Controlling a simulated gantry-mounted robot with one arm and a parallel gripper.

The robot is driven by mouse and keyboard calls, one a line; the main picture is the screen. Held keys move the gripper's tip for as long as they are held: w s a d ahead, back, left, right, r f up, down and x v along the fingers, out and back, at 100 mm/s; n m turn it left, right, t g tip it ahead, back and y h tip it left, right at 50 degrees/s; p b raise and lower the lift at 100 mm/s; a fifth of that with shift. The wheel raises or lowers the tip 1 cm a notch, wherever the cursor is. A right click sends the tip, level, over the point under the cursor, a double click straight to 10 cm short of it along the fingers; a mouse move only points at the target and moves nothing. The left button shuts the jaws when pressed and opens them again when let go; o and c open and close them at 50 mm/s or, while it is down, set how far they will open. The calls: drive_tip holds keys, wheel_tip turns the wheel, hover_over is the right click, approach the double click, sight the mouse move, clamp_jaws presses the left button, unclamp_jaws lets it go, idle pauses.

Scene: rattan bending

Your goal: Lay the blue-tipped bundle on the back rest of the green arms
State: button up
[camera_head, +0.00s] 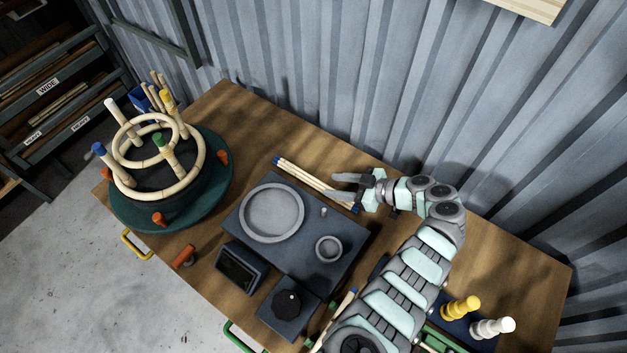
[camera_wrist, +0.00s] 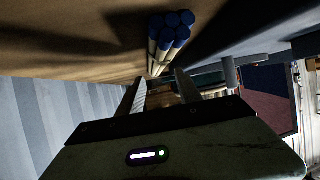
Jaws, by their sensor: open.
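The blue-tipped bundle (camera_head: 310,180) is several pale sticks lying on the wooden table, behind the dark grey plate. In the wrist view its blue ends (camera_wrist: 170,32) point toward the top, and its pale sticks run down toward the gap between my fingers. My gripper (camera_head: 334,186) is open at the bundle's right part; its fingers also show in the wrist view (camera_wrist: 158,82). I cannot tell whether they touch the sticks. Green parts (camera_head: 443,341) show at the lower right, largely hidden by my arm; their back rest cannot be made out.
The dark plate (camera_head: 298,262) carries a large ring and a small cup. A round green turntable (camera_head: 213,192) with coloured-tip posts and a rattan ring stands left. A dark box (camera_head: 241,268) and knob (camera_head: 287,301) are in front. Yellow (camera_head: 460,308) and white (camera_head: 492,328) pegs stand right. A corrugated wall is behind.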

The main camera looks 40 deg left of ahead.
sight(317, 181)
drive_tip(key=x, duration=0.5)
drive_tip(key=shift+w+a+r, duration=0.15)
drive_tip(key=shift+w+r, duration=0.05)
drive_tip(key=shift+r, duration=0.05)
drive_tip(key=shift+s+a+f, duration=0.15)
drive_tip(key=shift+a+f, duration=0.2)
drive_tip(key=shift+a, duration=0.15)
clamp_jaws()
